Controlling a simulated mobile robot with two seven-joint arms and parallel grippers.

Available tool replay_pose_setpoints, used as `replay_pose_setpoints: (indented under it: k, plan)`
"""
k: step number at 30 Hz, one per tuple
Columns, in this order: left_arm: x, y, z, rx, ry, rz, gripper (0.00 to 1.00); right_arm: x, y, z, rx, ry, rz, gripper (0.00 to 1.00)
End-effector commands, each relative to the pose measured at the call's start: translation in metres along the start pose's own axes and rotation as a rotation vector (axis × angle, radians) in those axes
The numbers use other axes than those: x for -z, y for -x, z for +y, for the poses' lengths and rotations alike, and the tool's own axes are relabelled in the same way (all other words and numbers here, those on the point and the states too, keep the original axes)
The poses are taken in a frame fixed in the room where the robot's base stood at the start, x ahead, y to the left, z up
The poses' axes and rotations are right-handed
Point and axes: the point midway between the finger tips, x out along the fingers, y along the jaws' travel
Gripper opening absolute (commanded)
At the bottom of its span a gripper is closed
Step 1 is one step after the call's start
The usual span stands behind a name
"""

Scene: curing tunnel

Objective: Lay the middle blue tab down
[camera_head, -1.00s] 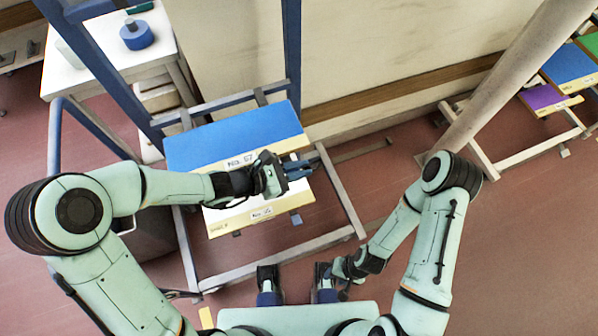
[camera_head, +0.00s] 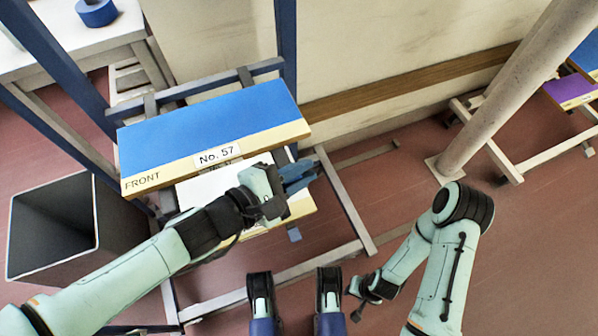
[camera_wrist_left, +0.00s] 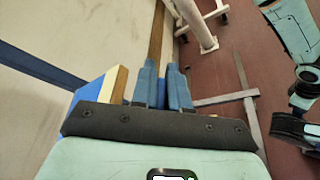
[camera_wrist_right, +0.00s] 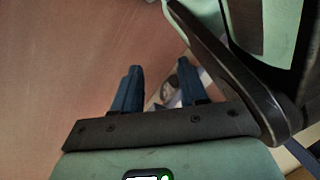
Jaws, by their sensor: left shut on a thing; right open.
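My left gripper (camera_head: 298,178) is at the right end of the rack's boards, shut on a small blue piece (camera_wrist_left: 162,92), which I take for the middle blue tab. The fingers mostly hide it in the head view, so I cannot tell whether it stands up or lies flat. Another blue tab (camera_head: 294,234) shows lower, below the right end of the white board (camera_head: 195,193). The blue-topped board (camera_head: 205,125), marked FRONT and No. 57, lies above the white one. My right gripper (camera_wrist_right: 160,88) is open, low and away from the rack.
The grey rack frame (camera_head: 343,205) stands on the red floor, with a blue upright (camera_head: 286,60) behind. A dark bin (camera_head: 60,225) is at left. A round post (camera_head: 500,110) stands at right. Floor between rack and post is mostly clear.

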Motion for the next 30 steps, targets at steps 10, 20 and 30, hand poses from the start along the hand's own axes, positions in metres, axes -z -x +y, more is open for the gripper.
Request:
replay_pose_setpoints:
  k: [10, 20, 30]
  plan:
    - [0.003, 0.0, -0.009, -0.112, -0.268, 0.004, 0.0, -0.028, -0.016, 0.022, -0.044, -0.031, -0.104, 0.43]
    - [0.004, -0.001, -0.013, -0.199, -0.477, 0.001, 0.0, -0.028, -0.016, 0.022, -0.044, -0.031, -0.104, 0.43]
    - [0.005, -0.002, -0.015, -0.237, -0.571, 0.001, 0.0, -0.028, -0.016, 0.022, -0.044, -0.03, -0.103, 0.43]
